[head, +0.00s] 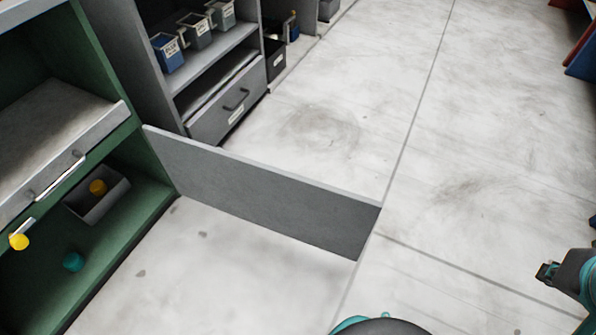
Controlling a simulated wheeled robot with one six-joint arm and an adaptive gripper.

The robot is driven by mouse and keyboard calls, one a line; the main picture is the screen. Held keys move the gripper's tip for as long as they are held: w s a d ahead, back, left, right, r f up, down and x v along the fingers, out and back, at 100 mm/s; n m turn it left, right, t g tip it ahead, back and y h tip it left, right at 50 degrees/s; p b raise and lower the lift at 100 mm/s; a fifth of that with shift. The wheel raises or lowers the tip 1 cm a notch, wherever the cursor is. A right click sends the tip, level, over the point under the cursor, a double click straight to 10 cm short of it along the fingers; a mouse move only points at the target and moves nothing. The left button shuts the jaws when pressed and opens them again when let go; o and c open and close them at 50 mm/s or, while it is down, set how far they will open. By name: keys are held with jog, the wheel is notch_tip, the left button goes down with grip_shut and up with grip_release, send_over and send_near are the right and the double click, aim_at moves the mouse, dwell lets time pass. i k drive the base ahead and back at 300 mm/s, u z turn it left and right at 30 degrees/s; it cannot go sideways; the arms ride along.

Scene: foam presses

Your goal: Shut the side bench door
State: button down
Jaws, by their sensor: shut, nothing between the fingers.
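The side bench door (260,190) is a flat grey panel that stands wide open. Its left end meets the front edge of the green bench (155,165), and it sticks out over the floor to the right. No handle shows on the face I see. My gripper (546,272) is at the lower right edge, partly cut off by the frame. It is shut and empty, to the right of the door's free end and apart from it.
A drawer (60,150) sits above. A grey cabinet (225,105) with bins stands behind the door. The floor (470,170) right of the door is clear.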

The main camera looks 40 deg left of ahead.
aim_at(340, 222)
jog(key=i, duration=2.85)
jog(key=u, duration=3.5)
jog(key=k, duration=0.3)
jog(key=u, duration=0.55)
